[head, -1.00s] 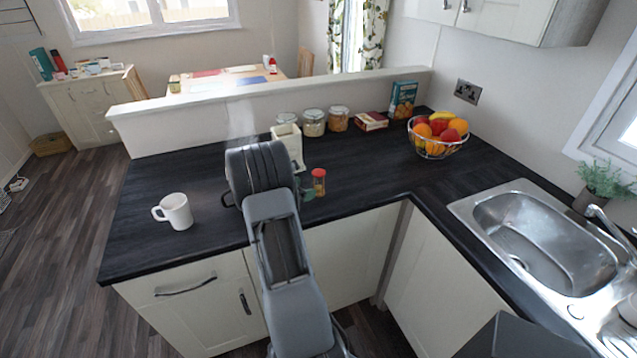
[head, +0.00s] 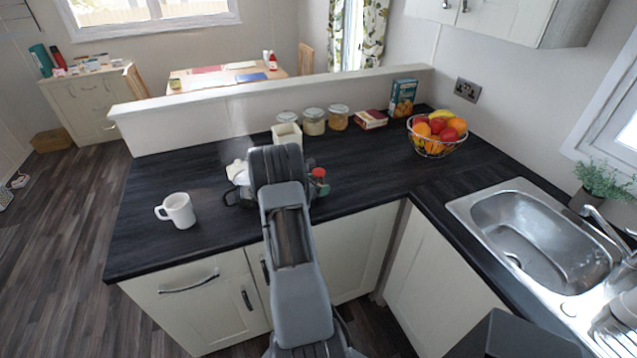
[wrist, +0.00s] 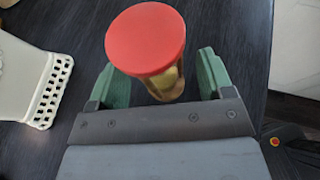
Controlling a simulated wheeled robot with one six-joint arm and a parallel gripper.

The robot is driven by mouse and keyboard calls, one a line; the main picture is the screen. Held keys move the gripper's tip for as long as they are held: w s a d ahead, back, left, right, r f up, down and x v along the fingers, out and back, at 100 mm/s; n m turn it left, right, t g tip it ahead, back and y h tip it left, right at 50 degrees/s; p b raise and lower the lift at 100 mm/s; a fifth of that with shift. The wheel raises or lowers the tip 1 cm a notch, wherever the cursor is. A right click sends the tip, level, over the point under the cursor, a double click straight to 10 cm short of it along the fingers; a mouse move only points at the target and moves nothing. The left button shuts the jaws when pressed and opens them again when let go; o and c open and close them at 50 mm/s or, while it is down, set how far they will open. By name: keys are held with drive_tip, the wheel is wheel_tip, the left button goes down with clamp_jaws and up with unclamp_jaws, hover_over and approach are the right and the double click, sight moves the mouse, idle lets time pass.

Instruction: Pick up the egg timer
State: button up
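The egg timer has a flat round red cap and an amber, see-through body. In the wrist view the egg timer (wrist: 147,40) stands between the green fingers of my gripper (wrist: 163,72), with a gap on each side. The gripper is open and not closed on it. In the head view the timer (head: 319,176) shows just right of my wrist on the dark worktop, partly covered by my gripper. My gripper's fingers are mostly hidden there behind my own arm. The timer's base is hidden in the wrist view.
A cream perforated holder (wrist: 32,80) is left of the gripper. A white mug (head: 178,210) stands left on the worktop (head: 130,235). Lidded jars (head: 314,122), a fruit basket (head: 438,137) and a low partition wall (head: 200,118) are behind. A sink (head: 530,235) is at right.

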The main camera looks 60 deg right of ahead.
sight(315, 177)
drive_tip(key=c, duration=1)
drive_tip(key=shift+r, duration=0.2)
drive_tip(key=shift+r+b, duration=0.3)
drive_tip(key=r, duration=0.1)
drive_tip(key=r+b, duration=0.1)
drive_tip(key=shift+a+r, duration=0.2)
drive_tip(key=shift+r, duration=0.15)
drive_tip(key=s+a+r+p, duration=0.1)
drive_tip(key=a+r, duration=0.3)
drive_tip(key=r, duration=0.1)
drive_tip(key=s+a+r+p, duration=0.1)
drive_tip(key=s+a+r, duration=0.1)
drive_tip(key=a+r, duration=0.2)
drive_tip(key=s+a+r, duration=0.1)
drive_tip(key=a+r, duration=0.3)
drive_tip(key=r, duration=0.2)
drive_tip(key=shift+s+a+r+p, duration=0.2)
drive_tip(key=shift+s+a+p, duration=0.2)
